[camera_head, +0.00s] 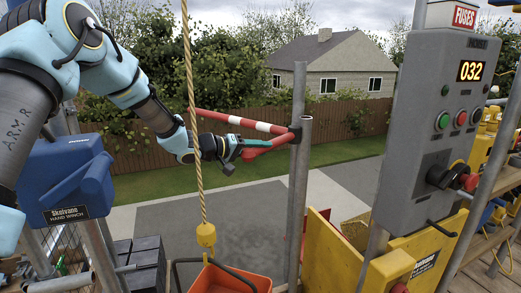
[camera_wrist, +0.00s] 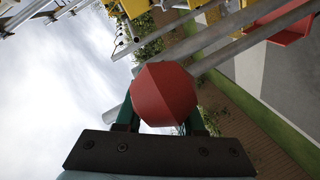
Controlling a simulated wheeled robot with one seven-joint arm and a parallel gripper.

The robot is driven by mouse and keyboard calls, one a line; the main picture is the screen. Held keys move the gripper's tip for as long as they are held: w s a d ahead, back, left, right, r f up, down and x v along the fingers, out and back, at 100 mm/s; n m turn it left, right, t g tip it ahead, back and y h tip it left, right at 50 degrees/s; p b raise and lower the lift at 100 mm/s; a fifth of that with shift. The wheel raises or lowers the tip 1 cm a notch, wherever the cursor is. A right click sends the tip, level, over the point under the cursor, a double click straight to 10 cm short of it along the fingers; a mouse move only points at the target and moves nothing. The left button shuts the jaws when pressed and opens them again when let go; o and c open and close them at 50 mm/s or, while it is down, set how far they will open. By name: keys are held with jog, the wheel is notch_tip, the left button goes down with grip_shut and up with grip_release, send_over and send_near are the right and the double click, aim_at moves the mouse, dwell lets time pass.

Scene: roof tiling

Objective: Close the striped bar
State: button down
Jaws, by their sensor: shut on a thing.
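In the wrist view a faceted red end piece (camera_wrist: 165,95) sits between my two fingers, in front of a grey tube. The fingertips are partly hidden behind it.
Two grey posts (camera_head: 296,190) stand by the bar. A rope with a yellow weight (camera_head: 206,235) hangs in front of my wrist, above an orange bucket (camera_head: 230,283). A grey control box (camera_head: 425,130) stands right, a blue hand winch (camera_head: 66,180) left.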

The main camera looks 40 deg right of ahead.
aim_at(248, 151)
jog(key=shift+f+b, duration=0.1)
jog(key=shift+b, duration=0.35)
jog(key=b, duration=0.2)
jog(key=shift+s+d+f+b, duration=0.1)
jog(key=shift+s+f+b, duration=0.05)
jog(key=shift+s+b, duration=0.15)
jog(key=s+n+t+b, duration=0.1)
jog(key=b, duration=0.4)
jog(key=shift+d+t, duration=0.15)
jog(key=shift+t, duration=0.15)
jog(key=shift+s+r+n+t+b, duration=0.3)
jog(key=shift+s+b, duration=0.1)
jog(key=shift+b, duration=0.55)
jog(key=shift+r, duration=0.1)
jog(key=c, duration=0.5)
grip_release()
jog(key=b+v, duration=0.1)
jog(key=v, duration=0.6)
jog(key=b+v, duration=0.1)
jog(key=v, duration=0.3)
jog(key=shift+f+b, duration=0.25)
jog(key=shift+b, duration=0.05)
